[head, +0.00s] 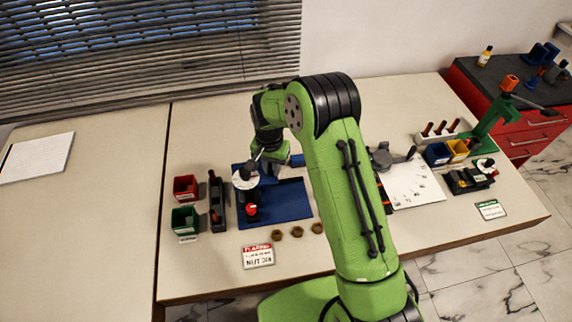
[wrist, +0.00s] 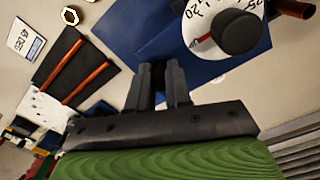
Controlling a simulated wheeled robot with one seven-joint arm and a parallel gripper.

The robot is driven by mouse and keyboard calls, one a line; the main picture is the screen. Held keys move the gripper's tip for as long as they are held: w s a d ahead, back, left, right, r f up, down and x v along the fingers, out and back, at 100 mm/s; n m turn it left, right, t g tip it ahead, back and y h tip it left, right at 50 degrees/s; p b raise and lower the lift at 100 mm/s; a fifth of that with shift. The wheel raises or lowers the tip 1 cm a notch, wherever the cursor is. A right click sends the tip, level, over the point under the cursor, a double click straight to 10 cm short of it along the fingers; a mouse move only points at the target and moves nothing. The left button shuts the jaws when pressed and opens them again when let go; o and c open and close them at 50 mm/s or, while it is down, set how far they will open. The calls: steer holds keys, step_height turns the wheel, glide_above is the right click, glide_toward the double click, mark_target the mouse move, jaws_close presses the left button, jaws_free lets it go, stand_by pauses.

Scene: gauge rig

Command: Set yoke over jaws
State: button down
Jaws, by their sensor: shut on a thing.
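My gripper (head: 258,155) is above the blue mat (head: 290,205), beside a white dial (head: 244,180) with a dark knob. In the wrist view the two dark fingers (wrist: 166,72) are nearly together, with a narrow gap; what they grip is not made out. The dial (wrist: 200,35), with its black knob (wrist: 237,32), lies beyond the fingertips to the right. A red round knob (head: 252,210) stands on the mat just in front of the dial. I cannot tell which piece is the yoke or the jaws; my arm covers part of the bench.
Red (head: 185,188) and green (head: 184,219) bins and a dark rack (head: 217,205) stand left of the mat. Several brass nuts (head: 297,232) and a sign (head: 257,256) lie in front. A green stand (head: 490,128) is at right. The far-left tabletop is mostly clear.

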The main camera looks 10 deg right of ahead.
steer(key=shift+a+r, duration=0.1)
steer(key=shift+a, duration=0.15)
steer(key=c, duration=1.1)
jaws_free()
steer(key=shift+a, duration=0.1)
steer(key=shift+o, duration=0.2)
steer(key=shift+r, duration=0.1)
step_height(320, 180, up, 16)
steer(key=p, duration=0.1)
steer(key=shift+f, duration=0.25)
